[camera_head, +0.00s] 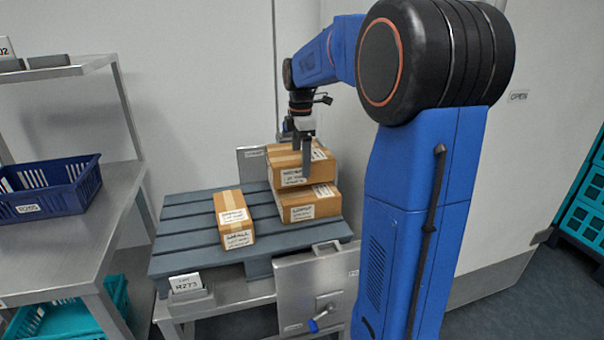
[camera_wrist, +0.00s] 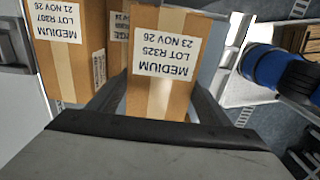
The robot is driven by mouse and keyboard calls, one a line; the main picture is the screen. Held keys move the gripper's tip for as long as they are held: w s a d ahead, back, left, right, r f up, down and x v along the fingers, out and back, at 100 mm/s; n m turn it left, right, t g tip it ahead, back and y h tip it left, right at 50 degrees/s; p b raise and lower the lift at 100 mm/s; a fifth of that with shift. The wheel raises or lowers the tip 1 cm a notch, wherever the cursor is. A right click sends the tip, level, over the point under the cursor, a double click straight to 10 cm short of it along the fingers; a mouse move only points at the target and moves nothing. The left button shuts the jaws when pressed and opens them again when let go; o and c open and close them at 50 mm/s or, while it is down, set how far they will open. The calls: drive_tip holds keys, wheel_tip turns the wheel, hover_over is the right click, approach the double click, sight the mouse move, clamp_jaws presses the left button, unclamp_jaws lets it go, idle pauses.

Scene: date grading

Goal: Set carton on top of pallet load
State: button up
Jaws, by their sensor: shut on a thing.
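My gripper (camera_head: 303,150) is shut on a brown taped carton (camera_head: 300,168), which sits at the right of the pallet, above another carton (camera_head: 312,207). The held carton is set slightly left of and behind the lower one. I cannot tell if they touch. In the wrist view the fingers flank the held carton (camera_wrist: 163,95), labelled MEDIUM, LOT R325. A third carton (camera_head: 232,208) lies apart on the left-middle of the grey-blue slatted pallet (camera_head: 183,228). In the wrist view, a carton labelled LOT R307 (camera_wrist: 72,70) and a partly hidden one (camera_wrist: 117,55) show beside the held carton.
The pallet rests on a metal stand with a sign reading R273 (camera_head: 187,285). Its left slats are bare. A metal shelf rack with a blue crate (camera_head: 50,190) stands at the left. A grey panel with a blue-handled latch (camera_head: 315,290) is at the stand's front.

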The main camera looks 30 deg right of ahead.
sight(300, 157)
drive_tip(key=shift+f, duration=2.1)
drive_tip(key=shift+f, duration=0.1)
drive_tip(key=o, duration=1.6)
drive_tip(key=shift+c, duration=0.2)
wheel_tip(300, 157, up, 11)
drive_tip(key=shift+r, duration=0.6)
drive_tip(key=shift+s+a, duration=0.1)
drive_tip(key=shift+a, duration=0.05)
